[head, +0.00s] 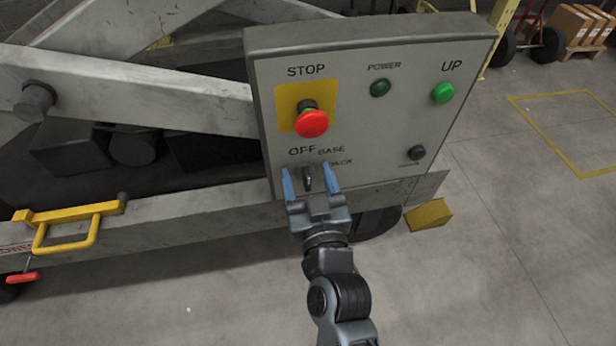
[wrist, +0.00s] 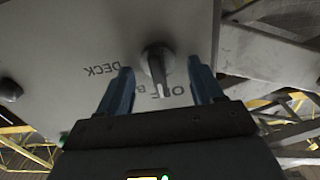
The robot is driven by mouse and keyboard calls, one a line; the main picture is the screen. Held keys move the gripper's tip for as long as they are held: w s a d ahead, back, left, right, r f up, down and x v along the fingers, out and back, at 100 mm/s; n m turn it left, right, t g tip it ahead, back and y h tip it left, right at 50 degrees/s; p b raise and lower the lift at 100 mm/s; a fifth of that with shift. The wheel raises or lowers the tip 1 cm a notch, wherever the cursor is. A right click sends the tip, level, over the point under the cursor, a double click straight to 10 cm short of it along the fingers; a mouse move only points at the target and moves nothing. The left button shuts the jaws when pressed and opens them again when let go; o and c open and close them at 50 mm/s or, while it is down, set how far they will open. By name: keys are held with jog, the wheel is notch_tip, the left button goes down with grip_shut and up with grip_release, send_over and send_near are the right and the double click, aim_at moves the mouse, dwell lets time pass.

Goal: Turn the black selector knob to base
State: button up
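The black selector knob (head: 308,180) sits low on the front of the grey control panel (head: 360,100), below the labels OFF, BASE and DECK. My gripper (head: 307,168) is open, with one blue finger on each side of the knob. In the wrist view the knob (wrist: 157,60) lies between the fingertips of my gripper (wrist: 160,68), with a visible gap on both sides. That view is upside down. The knob's handle points toward the OFF lettering and partly covers it. BASE is partly hidden behind a finger in the wrist view.
Above the knob is a red stop button (head: 311,123) on a yellow plate. A green UP button (head: 443,93), a dark green power lamp (head: 380,88) and a small black button (head: 417,153) are to its right. A yellow handle (head: 66,235) juts out at left.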

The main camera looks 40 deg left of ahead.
jog(key=c, duration=1)
jog(key=shift+m, duration=0.3)
jog(key=m, duration=0.4)
jog(key=shift+w+d, duration=0.2)
jog(key=shift+w+d+f+m, duration=0.1)
jog(key=shift+f+m, duration=0.05)
jog(key=shift+m, duration=2.15)
jog(key=o, duration=1.1)
jog(key=shift+c, duration=0.2)
